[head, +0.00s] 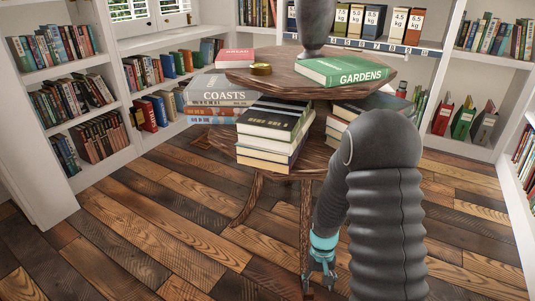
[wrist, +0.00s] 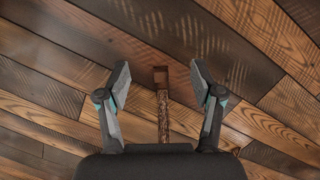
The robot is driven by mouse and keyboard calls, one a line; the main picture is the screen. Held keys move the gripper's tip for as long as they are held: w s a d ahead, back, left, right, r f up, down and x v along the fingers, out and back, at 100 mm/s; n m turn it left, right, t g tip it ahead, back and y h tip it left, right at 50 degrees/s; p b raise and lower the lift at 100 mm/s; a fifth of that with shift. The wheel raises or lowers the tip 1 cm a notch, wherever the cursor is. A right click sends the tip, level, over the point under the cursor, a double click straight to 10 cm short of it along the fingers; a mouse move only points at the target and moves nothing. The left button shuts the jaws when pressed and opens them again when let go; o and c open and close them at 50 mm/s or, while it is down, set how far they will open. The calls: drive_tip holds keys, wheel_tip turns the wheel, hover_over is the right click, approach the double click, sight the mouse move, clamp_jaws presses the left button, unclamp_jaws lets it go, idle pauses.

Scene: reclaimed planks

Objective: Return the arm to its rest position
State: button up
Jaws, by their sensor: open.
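My arm reaches down in front of the round wooden table (head: 290,84) in the head view. My gripper (head: 320,284) hangs low near the floor, close to a table leg (head: 306,215). In the wrist view my gripper (wrist: 160,75) has its two fingers spread wide apart with nothing held between them. The table leg (wrist: 163,115) shows between the fingers, below them in depth or beside them; I cannot tell if it touches. The wooden floor lies beneath.
Book stacks (head: 270,135) sit on the table's lower tier. Bookshelves (head: 60,105) line the walls. The floor (head: 150,230) at the left is clear.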

drive_tip(key=s+r+t+p, duration=0.2)
drive_tip(key=s+r, duration=0.3)
drive_tip(key=r, duration=0.9)
drive_tip(key=s+r+t+p, duration=0.3)
drive_tip(key=s+r, duration=0.2)
drive_tip(key=r, duration=1)
drive_tip(key=s+r+t+p, duration=0.3)
drive_tip(key=s+r, duration=0.3)
drive_tip(key=r, duration=0.8)
drive_tip(key=shift+d+r, duration=0.15)
